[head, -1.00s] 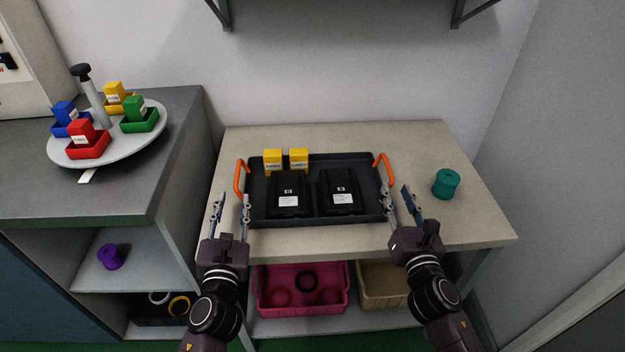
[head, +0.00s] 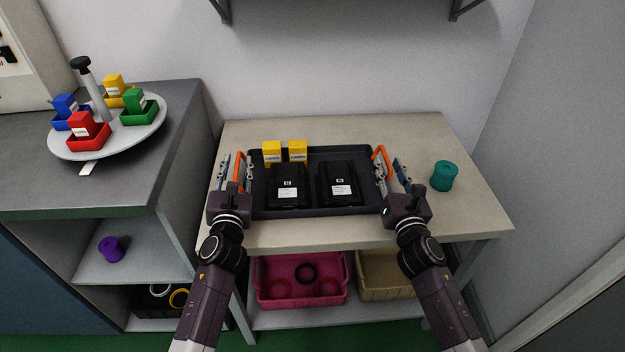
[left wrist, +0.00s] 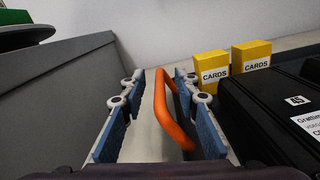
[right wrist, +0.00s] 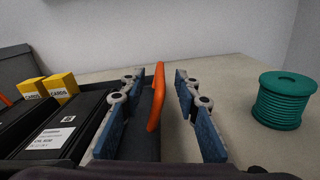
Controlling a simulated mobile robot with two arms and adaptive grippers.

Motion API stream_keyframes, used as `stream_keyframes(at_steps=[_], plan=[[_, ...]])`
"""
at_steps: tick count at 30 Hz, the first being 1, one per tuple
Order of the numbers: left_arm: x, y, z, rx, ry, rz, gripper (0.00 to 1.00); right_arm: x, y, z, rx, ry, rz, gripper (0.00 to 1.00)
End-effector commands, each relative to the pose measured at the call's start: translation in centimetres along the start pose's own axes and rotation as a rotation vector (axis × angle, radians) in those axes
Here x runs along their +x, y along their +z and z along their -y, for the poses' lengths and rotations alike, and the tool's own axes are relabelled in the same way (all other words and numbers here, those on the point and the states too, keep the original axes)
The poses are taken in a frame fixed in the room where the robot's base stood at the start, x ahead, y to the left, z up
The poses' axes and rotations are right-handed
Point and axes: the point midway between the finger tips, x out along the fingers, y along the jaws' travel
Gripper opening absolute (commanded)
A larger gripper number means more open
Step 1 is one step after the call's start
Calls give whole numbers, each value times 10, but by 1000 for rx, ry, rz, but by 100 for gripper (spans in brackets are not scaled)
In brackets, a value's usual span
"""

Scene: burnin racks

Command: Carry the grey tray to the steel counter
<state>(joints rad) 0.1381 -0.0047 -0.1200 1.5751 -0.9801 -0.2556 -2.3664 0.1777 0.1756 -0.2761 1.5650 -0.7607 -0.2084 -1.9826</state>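The dark grey tray (head: 312,209) lies on a beige-topped table and holds two black cases (head: 289,186) and two yellow card boxes (head: 272,152). It has an orange handle at each end. My left gripper (head: 232,160) is open, its fingers on either side of the left handle (left wrist: 168,108). My right gripper (head: 390,166) is open, its fingers on either side of the right handle (right wrist: 156,97). Both wrist views show gaps between the fingers and the handles. The grey counter (head: 150,185) at the left appears to be the steel counter.
A round turntable (head: 75,150) with several coloured bins stands on the grey counter; its front is clear. A teal spool (head: 445,175) is on the table, right of my right gripper. A pink crate (head: 300,295) and a tan crate (head: 385,280) sit on the shelf below.

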Motion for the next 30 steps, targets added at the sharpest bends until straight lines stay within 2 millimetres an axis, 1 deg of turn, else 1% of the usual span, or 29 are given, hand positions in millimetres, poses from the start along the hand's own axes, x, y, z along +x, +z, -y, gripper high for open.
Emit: stream_keyframes(at_steps=[1, 4, 13, 14, 21, 22, 30], plan=[[4, 0, 0, -2, 0, 0, 29, 3, 0, 0, 1, 0, 1, 30], [9, 1, 1, -2, -1, 1, 29, 6, 0, 0, 0, 0, 0, 30], [11, 0, 1, -1, -1, 1, 29, 7, 0, 0, 0, 0, 0, 30], [11, 0, 1, -1, -1, 1, 28, 7, 0, 0, 0, 0, 0, 28], [11, 0, 1, -1, -1, 0, 1, 7, 0, 0, 0, 0, 0, 2], [11, 0, 1, -1, -1, 0, 0, 7, 0, 0, 0, 0, 0, 0], [11, 0, 1, -1, -1, 0, 0, 7, 0, 0, 0, 0, 0, 0]])
